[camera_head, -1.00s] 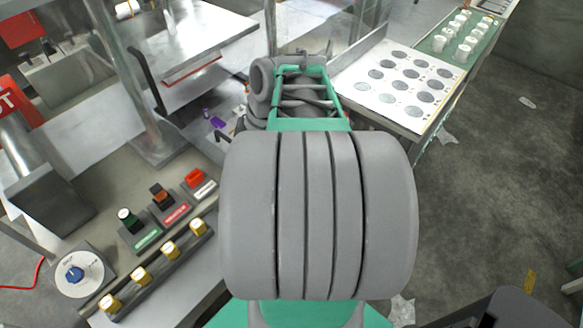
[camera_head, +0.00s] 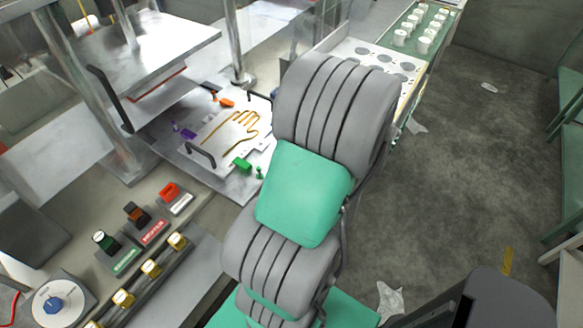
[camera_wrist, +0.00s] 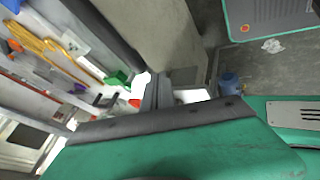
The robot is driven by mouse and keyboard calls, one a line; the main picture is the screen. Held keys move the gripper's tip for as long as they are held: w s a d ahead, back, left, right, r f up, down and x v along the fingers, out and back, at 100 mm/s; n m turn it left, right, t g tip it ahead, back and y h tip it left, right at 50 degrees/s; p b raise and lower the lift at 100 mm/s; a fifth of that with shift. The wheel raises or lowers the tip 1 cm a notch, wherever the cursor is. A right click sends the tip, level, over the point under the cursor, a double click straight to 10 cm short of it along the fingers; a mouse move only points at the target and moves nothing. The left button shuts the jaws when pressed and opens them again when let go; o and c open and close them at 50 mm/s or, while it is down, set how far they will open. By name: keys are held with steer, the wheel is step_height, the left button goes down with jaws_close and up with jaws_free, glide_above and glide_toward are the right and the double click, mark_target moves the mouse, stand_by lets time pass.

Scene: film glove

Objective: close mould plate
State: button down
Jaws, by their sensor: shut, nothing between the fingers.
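The mould plate (camera_head: 205,128) lies on the metal bed below the press, with an orange-yellow hand-shaped outline (camera_head: 240,122) on its face and dark handles at its edges. The outline also shows at the upper left of the wrist view (camera_wrist: 50,45). A green block (camera_head: 242,164) sits at the plate's near right edge and a purple piece (camera_head: 187,134) at its left. My gripper (camera_wrist: 157,92) is shut and empty, near the green block in the wrist view. It is hidden behind my arm in the head view.
The raised press platen (camera_head: 150,45) hangs above and left of the plate, between metal columns. A control panel with buttons (camera_head: 150,228) stands at the near left. A tray of white pots (camera_head: 420,30) is at the far right. Open floor lies right.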

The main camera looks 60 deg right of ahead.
steer(key=w, duration=0.2)
steer(key=w+p, duration=0.1)
steer(key=shift+w+d+f+p, duration=0.1)
steer(key=shift+w+f+p, duration=0.1)
steer(key=shift+w+p, duration=0.15)
steer(key=shift+w+f, duration=0.1)
steer(key=shift+w, duration=0.2)
